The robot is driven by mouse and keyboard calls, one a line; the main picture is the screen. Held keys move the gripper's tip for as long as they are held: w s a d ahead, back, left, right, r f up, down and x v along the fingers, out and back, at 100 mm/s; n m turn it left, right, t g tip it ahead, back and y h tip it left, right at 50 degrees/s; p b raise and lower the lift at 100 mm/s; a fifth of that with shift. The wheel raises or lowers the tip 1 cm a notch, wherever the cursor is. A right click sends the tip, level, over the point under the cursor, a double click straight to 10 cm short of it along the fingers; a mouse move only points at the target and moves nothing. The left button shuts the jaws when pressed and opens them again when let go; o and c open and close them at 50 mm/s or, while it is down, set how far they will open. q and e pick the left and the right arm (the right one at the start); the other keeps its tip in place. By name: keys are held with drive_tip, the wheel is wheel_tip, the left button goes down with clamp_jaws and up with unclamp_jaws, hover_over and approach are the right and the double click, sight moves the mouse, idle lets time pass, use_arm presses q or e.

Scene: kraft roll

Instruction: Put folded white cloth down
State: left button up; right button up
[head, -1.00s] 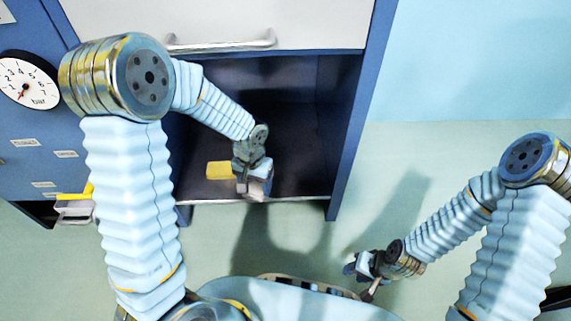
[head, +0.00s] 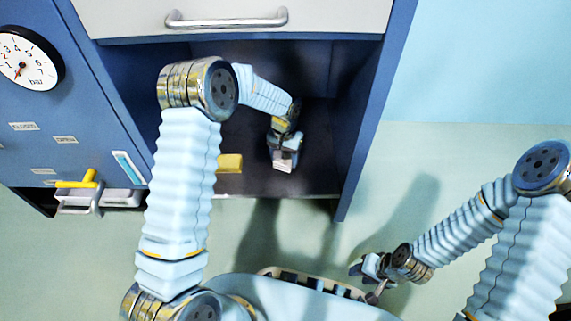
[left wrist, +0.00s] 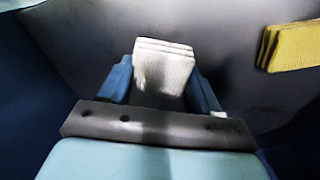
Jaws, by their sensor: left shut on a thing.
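The folded white cloth (left wrist: 163,70) is in the left wrist view, between the two blue fingers of my left gripper (left wrist: 163,85). In the head view, my left gripper (head: 284,158) is inside the open cabinet compartment, with the white cloth (head: 283,166) at its tip. It is shut on the cloth. I cannot tell whether the cloth touches the compartment floor (head: 255,182). My right gripper (head: 366,278) is outside the cabinet at the lower right, and its fingers are too small to read.
A folded yellow cloth (head: 230,163) lies on the compartment floor to the left of my left gripper; it also shows in the left wrist view (left wrist: 292,46). A white drawer front with a metal handle (head: 226,20) is above. The compartment's right wall (head: 365,130) bounds the space.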

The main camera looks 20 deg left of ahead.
sight(286, 157)
use_arm(q)
drive_tip(key=shift+w+f+b, duration=0.2)
drive_tip(key=shift+f+b, duration=0.15)
drive_tip(key=shift+f, duration=1.45)
drive_tip(key=shift+f, duration=0.15)
drive_tip(key=o, duration=0.9)
drive_tip(key=shift+r, duration=0.5)
wheel_tip(286, 157, up, 7)
drive_tip(key=shift+f+p, duration=0.1)
drive_tip(key=shift+p, duration=0.8)
